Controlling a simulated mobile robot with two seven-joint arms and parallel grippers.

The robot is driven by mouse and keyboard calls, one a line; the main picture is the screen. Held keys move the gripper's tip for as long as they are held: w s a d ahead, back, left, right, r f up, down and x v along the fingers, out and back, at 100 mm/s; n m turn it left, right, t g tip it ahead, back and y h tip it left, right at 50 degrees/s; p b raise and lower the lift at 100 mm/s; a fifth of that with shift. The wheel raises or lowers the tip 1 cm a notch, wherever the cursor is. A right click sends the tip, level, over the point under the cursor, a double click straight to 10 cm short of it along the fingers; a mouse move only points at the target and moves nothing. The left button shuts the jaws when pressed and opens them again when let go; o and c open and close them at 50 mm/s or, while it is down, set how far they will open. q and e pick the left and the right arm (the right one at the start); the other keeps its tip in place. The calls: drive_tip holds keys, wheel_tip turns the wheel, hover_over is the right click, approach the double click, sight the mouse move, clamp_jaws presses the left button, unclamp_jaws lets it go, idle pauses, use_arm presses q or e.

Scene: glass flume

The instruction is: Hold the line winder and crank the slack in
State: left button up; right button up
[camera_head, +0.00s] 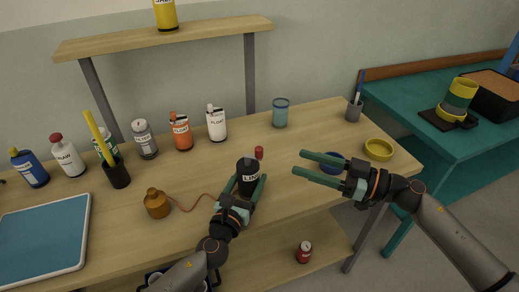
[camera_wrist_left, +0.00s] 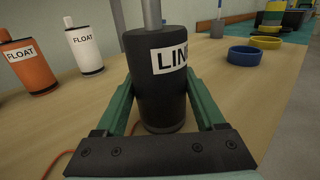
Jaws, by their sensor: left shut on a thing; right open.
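The line winder (camera_head: 248,175) is a black cylinder with a white "LINE" label, standing upright on the wooden table. In the left wrist view the winder (camera_wrist_left: 158,85) fills the middle, with a grey post rising from its top. My left gripper (camera_head: 250,185) is shut on it, a green finger on each side. A small red knob (camera_head: 259,153) shows just behind the winder in the head view. An orange line (camera_head: 190,207) runs from the winder side to a brown weight-like bottle (camera_head: 157,203). My right gripper (camera_head: 305,163) is open and empty above the table, right of the winder.
Several labelled bottles, including an orange one (camera_head: 181,132), stand along the back. A blue cup (camera_head: 280,113), blue ring (camera_head: 333,163) and yellow ring (camera_head: 379,149) are to the right. A blue tray (camera_head: 40,240) lies at left. A shelf (camera_head: 165,41) spans above the back.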

sight(260, 148)
drive_tip(key=x, duration=1.1)
drive_tip(key=shift+w+a+f, duration=0.25)
drive_tip(key=shift+w+f, duration=0.1)
drive_tip(key=shift+w, duration=0.1)
clamp_jaws()
